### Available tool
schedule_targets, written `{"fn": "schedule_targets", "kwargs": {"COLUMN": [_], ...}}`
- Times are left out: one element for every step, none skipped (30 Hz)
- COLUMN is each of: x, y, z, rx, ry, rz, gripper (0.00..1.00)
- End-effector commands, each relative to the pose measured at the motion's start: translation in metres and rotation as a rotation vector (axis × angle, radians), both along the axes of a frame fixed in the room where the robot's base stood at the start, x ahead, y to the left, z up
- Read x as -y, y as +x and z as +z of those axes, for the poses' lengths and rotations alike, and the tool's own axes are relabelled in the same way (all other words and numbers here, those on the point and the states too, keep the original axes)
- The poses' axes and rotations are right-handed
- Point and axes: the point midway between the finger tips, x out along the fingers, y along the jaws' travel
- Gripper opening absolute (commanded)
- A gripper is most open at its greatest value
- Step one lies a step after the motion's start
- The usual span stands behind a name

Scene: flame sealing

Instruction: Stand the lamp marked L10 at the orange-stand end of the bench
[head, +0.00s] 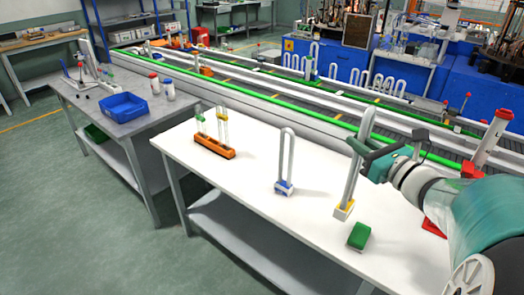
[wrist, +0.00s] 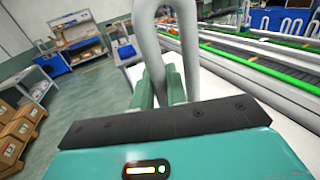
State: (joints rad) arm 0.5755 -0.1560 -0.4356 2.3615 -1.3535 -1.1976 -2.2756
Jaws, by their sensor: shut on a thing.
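A U-shaped white lamp with a yellow-edged base (head: 344,210) is upright in my gripper (head: 364,152), near the bench's right part. The gripper is shut on its tube; the tube (wrist: 145,30) also rises between the fingers in the wrist view. I cannot tell whether its base touches the bench. A second U-shaped lamp with a blue base (head: 285,187) stands left of it on the white bench (head: 240,180). The orange stand (head: 214,146), holding tubes with green and yellow parts, is at the bench's far left end. No L10 mark is readable.
A green block (head: 358,236) lies near the held lamp, by the bench's front edge. A red-based item (head: 433,228) is partly hidden by my arm. The bench is clear between the orange stand and the blue-based lamp. A conveyor with green rails (head: 250,98) runs behind.

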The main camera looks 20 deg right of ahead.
Motion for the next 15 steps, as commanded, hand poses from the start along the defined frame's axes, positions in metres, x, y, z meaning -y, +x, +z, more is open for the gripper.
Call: {"fn": "schedule_targets", "kwargs": {"x": [0.0, 0.0, 0.0, -0.001, -0.001, 0.0, 0.0, 0.0, 0.0, 0.001, 0.001, 0.001, 0.001, 0.002, 0.003], "y": [0.005, 0.009, 0.016, 0.022, 0.028, 0.037, 0.044, 0.05, 0.059, 0.066, 0.072, 0.082, 0.088, 0.092, 0.097], "z": [-0.003, -0.005, -0.009, -0.012, -0.015, -0.019, -0.022, -0.025, -0.029, -0.032, -0.035, -0.039, -0.042, -0.049, -0.056], "rx": [-0.001, -0.001, -0.003, -0.003, -0.005, -0.003, -0.004, -0.003, -0.003, -0.003, -0.002, -0.003, -0.002, -0.005, -0.005], "ry": [0.001, 0.002, 0.002, 0.003, 0.003, 0.003, 0.002, 0.003, 0.002, 0.003, 0.002, 0.002, 0.003, 0.003, 0.003], "rz": [0.0, -0.001, 0.001, 0.001, 0.002, 0.001, 0.001, 0.001, 0.0, 0.001, 0.001, 0.002, 0.001, 0.0, -0.001], "gripper": [0.0, 0.0, 0.0, 0.0, 0.0, 0.0, 0.0, 0.0, 0.0, 0.0, 0.0, 0.0, 0.0, 0.0, 0.0]}}
